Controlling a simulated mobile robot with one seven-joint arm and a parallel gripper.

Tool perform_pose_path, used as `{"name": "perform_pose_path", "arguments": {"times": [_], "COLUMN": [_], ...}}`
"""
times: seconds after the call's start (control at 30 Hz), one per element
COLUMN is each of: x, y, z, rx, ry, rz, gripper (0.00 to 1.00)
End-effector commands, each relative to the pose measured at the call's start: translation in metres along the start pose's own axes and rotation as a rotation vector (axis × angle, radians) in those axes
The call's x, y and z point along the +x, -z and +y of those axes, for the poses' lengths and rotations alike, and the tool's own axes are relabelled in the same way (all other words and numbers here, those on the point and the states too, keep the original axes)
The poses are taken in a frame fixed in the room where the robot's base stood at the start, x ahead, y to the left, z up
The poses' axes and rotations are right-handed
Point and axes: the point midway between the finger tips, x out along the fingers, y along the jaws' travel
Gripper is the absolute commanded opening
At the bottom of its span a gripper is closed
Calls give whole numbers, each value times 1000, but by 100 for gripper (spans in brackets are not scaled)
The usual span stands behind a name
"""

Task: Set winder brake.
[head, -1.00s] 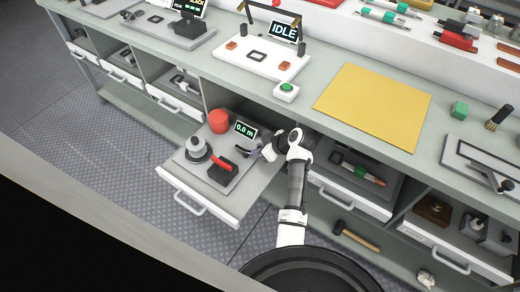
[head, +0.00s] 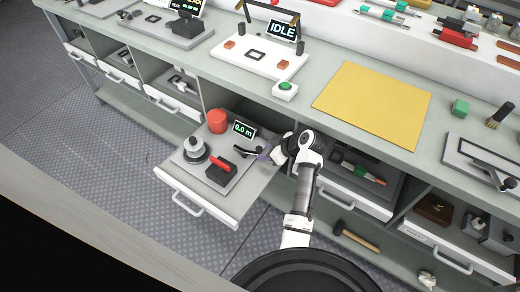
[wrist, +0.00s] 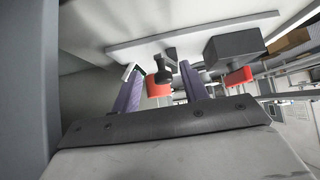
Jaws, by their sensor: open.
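The winder sits on a grey plate (head: 190,165) in the open drawer. It has a red spool (head: 217,121), a small display (head: 244,129) reading 0.0 m, a grey round post (head: 195,150), and a black block (head: 219,177) with a red lever (head: 221,168), likely the brake. A dark crank-like handle (head: 247,152) is at the plate's right side. My gripper (head: 263,153) is open beside that handle, apart from the red lever. In the wrist view the open purple fingers (wrist: 157,72) have a dark knob (wrist: 163,68) between them in the picture; contact is unclear. The red lever (wrist: 239,77) is right of them.
The drawer front (head: 195,195) stands out from the bench. The worktop (head: 235,85) overhangs behind my gripper, carrying an IDLE station (head: 262,62), a green button (head: 286,89) and a yellow mat (head: 372,105). Floor left of the drawer is free.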

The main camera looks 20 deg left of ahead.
Motion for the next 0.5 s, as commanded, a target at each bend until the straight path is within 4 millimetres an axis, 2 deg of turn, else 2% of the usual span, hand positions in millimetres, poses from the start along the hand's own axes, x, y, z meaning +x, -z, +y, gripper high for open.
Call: {"name": "perform_pose_path", "arguments": {"times": [0.03, 0.2, 0.33, 0.5], "x": [-7, -34, -51, -63], "y": [-11, -38, -54, -64], "z": [1, 1, 0, 0], "rx": [3, 2, 2, -1], "ry": [-4, -3, -2, -1], "rz": [1, 2, 1, 1], "gripper": [44, 44, 44, 44]}}
